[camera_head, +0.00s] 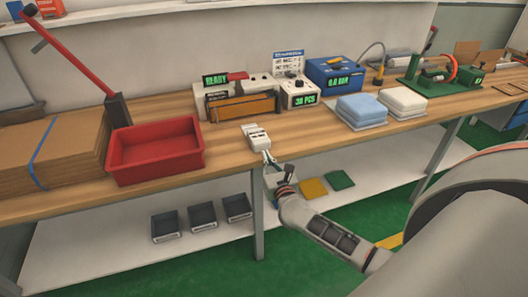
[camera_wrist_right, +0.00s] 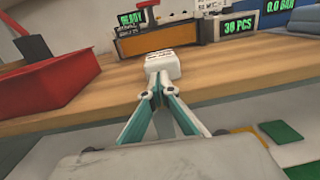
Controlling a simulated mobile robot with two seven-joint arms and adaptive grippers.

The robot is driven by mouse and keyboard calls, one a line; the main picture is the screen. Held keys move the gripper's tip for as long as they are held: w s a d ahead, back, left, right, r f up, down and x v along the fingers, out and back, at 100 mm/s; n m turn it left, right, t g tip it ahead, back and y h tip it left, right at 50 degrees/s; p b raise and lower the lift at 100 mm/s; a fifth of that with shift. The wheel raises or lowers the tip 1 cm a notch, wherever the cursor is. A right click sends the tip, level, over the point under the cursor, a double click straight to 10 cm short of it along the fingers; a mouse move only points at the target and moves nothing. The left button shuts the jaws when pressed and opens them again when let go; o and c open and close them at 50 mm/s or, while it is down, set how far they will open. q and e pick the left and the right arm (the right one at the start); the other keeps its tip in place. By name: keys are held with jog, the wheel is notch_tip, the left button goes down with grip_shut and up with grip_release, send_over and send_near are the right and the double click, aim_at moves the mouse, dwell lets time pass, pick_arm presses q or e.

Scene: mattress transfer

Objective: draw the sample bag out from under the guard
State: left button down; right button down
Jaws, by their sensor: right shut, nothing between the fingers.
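A small white packet with dark markings (camera_head: 256,136), seemingly the sample bag, lies on the wooden bench near its front edge. It also shows in the right wrist view (camera_wrist_right: 163,65). It lies in front of the sealing machine with the amber guard (camera_head: 241,107), apart from the guard. My right gripper (camera_head: 267,157) is at the bench's front edge, just short of the packet. Its fingertips (camera_wrist_right: 158,92) are shut and empty, close to the packet's near edge; whether they touch it I cannot tell. My left gripper is not in view.
A red bin (camera_head: 155,151) stands to the left, beside stacked cardboard (camera_head: 50,150). Folded pads (camera_head: 361,111) lie further right. Bench space right of the packet is clear.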

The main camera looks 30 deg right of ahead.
aim_at(261, 146)
jog(key=shift+x, duration=1.7)
jog(key=shift+b+x, duration=0.5)
jog(key=shift+x, duration=0.55)
jog(key=shift+s, duration=0.1)
